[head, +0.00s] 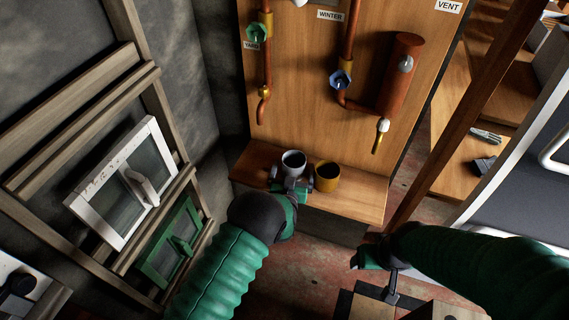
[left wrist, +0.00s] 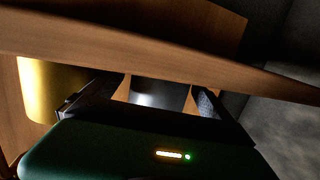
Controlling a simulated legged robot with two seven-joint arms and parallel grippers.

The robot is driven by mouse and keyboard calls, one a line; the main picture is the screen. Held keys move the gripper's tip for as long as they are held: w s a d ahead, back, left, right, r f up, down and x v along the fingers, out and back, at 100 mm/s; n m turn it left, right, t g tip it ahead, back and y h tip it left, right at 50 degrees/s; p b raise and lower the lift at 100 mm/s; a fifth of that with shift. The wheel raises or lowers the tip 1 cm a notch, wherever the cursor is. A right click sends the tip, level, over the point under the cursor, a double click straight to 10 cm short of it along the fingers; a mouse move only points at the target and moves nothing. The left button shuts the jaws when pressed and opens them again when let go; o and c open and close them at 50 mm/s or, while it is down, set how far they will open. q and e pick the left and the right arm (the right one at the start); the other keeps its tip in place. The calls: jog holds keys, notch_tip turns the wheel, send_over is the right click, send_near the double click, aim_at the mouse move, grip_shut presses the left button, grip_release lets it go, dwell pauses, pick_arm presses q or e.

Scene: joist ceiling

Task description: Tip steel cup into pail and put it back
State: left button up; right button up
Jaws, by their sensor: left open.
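The steel cup (head: 293,160) stands upright on the wooden shelf (head: 352,198), with its open rim facing up. The yellow pail (head: 327,176) stands on the shelf just to its right. My left gripper (head: 291,183) is open at the near side of the cup, a finger to each side. In the left wrist view a grey metallic surface, apparently the cup (left wrist: 158,94), shows between the fingers, partly hidden by the shelf edge and gripper. The pail (left wrist: 48,92) is at the left there. My right gripper (head: 372,256) is low and apart from both; its jaws are unclear.
A backboard behind the shelf carries copper pipes with a green valve (head: 258,32), a blue valve (head: 341,80) and a copper cylinder (head: 400,75). A white-framed window (head: 125,185) is at the left. A wooden post (head: 455,110) rises right of the shelf.

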pick_arm(q)
notch_tip(320, 180, up, 9)
jog(key=p, duration=0.6)
jog(key=s+a+r+y+p, duration=0.1)
jog(key=s+a+r+p, duration=1)
jog(key=a+r+p, duration=0.3)
notch_tip(320, 180, up, 2)
jog(key=shift+s+a+n, duration=0.3)
jog(key=shift+a+n, duration=0.1)
jog(key=shift+a, duration=0.55)
jog(key=s+a+r+g, duration=0.1)
jog(key=s+a+g, duration=0.1)
jog(key=s+g, duration=0.4)
jog(key=s+a+r+g+y, duration=0.1)
jog(key=s+g, duration=0.6)
jog(key=s, duration=0.9)
jog(key=shift+s+a+r+n, duration=0.15)
jog(key=shift+a+r+n, duration=0.2)
jog(key=shift+a, duration=0.15)
